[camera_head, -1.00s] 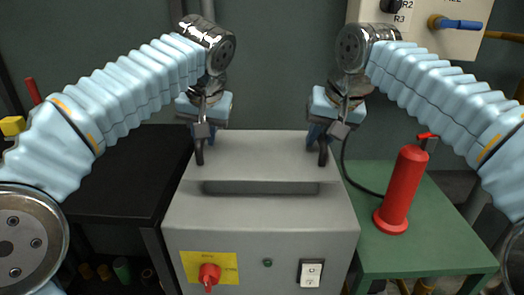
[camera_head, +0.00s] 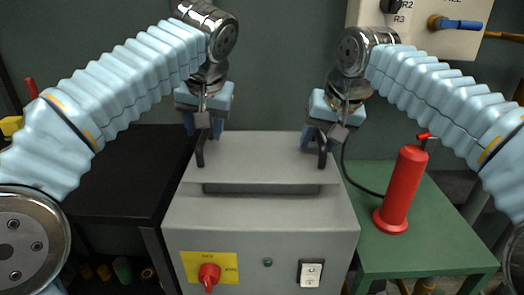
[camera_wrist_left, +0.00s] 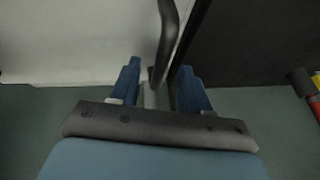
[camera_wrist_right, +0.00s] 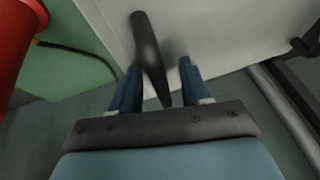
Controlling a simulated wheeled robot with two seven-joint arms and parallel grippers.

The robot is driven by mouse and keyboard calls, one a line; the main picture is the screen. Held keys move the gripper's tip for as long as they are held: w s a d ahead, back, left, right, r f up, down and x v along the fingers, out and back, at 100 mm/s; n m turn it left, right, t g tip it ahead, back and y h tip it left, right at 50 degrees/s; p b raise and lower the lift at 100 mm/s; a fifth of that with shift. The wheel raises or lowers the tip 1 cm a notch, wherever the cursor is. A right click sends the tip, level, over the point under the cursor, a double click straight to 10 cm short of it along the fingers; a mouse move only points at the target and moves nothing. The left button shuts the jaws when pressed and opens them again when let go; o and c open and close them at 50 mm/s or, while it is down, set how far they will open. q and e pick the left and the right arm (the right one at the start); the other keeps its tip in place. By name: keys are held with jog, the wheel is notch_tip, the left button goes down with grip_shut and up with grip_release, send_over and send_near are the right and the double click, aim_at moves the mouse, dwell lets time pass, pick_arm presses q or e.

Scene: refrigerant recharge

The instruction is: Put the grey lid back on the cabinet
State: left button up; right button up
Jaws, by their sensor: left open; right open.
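The grey lid (camera_head: 262,160) lies level on top of the grey cabinet (camera_head: 262,215), with a dark recessed strip along its front edge. It has two upright black handles, left (camera_head: 200,152) and right (camera_head: 322,153). My left gripper (camera_head: 203,118) is open above the left handle; in the left wrist view this handle (camera_wrist_left: 168,35) lies between and beyond the fingers. My right gripper (camera_head: 333,128) is open close above the right handle; in the right wrist view this handle (camera_wrist_right: 150,55) reaches between the fingers. Whether the lid sits fully flush is hard to tell.
A red cylinder (camera_head: 401,190) stands on the green table (camera_head: 430,225) at right, with a dark hose behind it. A black table (camera_head: 110,180) is at left. The cabinet front carries a red knob (camera_head: 209,275) and a white switch (camera_head: 310,273). A wall panel (camera_head: 425,25) is at back right.

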jog(key=shift+r, duration=0.25)
pick_arm(q)
jog(key=v, duration=0.9)
pick_arm(e)
jog(key=v, duration=1.1)
jog(key=shift+s+r, duration=0.2)
pick_arm(q)
jog(key=shift+s+f, duration=0.1)
pick_arm(e)
jog(key=shift+d, duration=0.1)
